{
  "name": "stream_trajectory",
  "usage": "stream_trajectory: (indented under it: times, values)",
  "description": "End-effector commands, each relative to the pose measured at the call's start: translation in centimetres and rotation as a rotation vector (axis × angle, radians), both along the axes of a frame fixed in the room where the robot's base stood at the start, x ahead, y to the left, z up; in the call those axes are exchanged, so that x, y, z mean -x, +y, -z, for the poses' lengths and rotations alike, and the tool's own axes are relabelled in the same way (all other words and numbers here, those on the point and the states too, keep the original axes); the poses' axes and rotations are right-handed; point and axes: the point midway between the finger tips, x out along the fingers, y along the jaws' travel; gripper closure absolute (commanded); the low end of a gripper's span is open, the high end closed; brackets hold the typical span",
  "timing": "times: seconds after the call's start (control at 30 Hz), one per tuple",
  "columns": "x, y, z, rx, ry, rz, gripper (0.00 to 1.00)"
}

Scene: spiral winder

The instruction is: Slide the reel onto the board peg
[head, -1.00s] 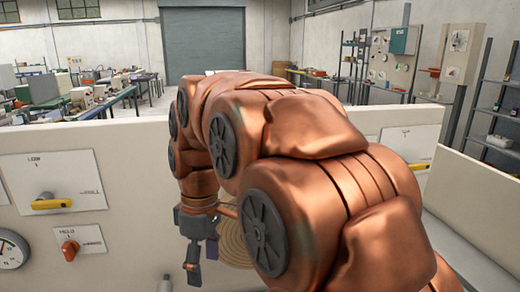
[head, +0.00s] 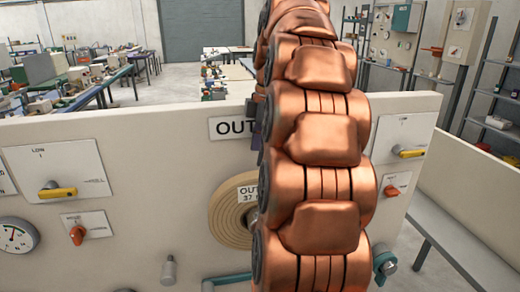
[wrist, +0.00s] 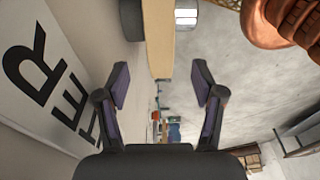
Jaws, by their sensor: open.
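A tan, ring-wound reel (head: 232,218) with a partly covered "OUT" label is against the pale board (head: 120,190), left of my arm. My arm hides its right side, and I cannot tell what holds it. A short grey peg (head: 169,270) sticks out of the board, lower left of the reel. In the wrist view my gripper (wrist: 160,84) is open, its two purple-faced fingers apart with nothing held between them. In the head view my arm hides nearly all of it. A tan strip (wrist: 160,38) shows beyond the fingers; I cannot tell whether it is the reel.
In the wrist view a lettered sign (wrist: 45,85) is close on the left.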

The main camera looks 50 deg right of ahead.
Motion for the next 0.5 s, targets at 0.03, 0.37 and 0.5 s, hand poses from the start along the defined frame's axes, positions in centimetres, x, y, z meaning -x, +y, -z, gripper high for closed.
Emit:
stream_trajectory:
  times: [0.03,0.37,0.5]
  values:
    - [0.0,0.0,0.4,0.0,0.0,0.0,0.32]
    - [-0.2,0.3,3.2,0.0,0.002,0.002,0.32]
    - [-0.3,0.7,5.5,-0.003,0.006,0.002,0.32]
